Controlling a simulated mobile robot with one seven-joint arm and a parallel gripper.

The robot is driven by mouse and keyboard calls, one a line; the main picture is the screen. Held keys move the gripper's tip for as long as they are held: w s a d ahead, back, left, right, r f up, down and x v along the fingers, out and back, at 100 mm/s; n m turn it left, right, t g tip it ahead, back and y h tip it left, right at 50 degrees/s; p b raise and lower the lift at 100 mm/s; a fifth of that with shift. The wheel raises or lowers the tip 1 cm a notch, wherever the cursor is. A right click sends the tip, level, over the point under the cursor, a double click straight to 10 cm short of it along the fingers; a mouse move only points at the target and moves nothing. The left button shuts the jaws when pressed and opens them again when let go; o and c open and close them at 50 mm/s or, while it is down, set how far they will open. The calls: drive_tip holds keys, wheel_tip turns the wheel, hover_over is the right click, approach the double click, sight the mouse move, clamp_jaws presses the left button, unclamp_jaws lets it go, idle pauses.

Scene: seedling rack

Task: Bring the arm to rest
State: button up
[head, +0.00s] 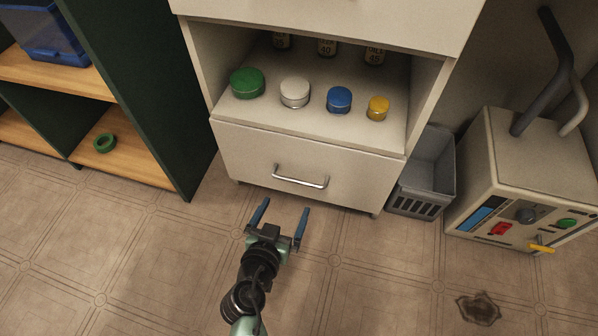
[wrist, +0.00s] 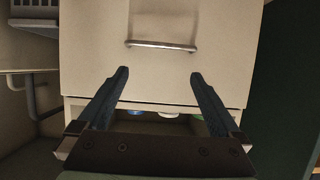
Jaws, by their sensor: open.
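My gripper (head: 280,222) shows in the head view in front of the lower part of a pale cabinet. Its two blue fingers are spread apart with nothing between them. In the wrist view the open fingers (wrist: 160,90) point toward the shut drawer (wrist: 221,70) and its metal handle (wrist: 161,45). In the head view the drawer handle (head: 300,177) lies just beyond the fingertips. The gripper appears apart from it.
Green (head: 247,83), white (head: 295,92), blue (head: 339,100) and yellow (head: 378,108) lidded containers stand on the cabinet's open shelf. A grey basket (head: 425,170) and a control box (head: 530,180) stand right. A green-sided shelf unit (head: 140,90) stands left.

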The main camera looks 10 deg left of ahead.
drive_tip(key=b+x, duration=0.1)
drive_tip(key=x, duration=0.5)
drive_tip(key=shift+w, duration=0.3)
drive_tip(key=shift+s, duration=0.15)
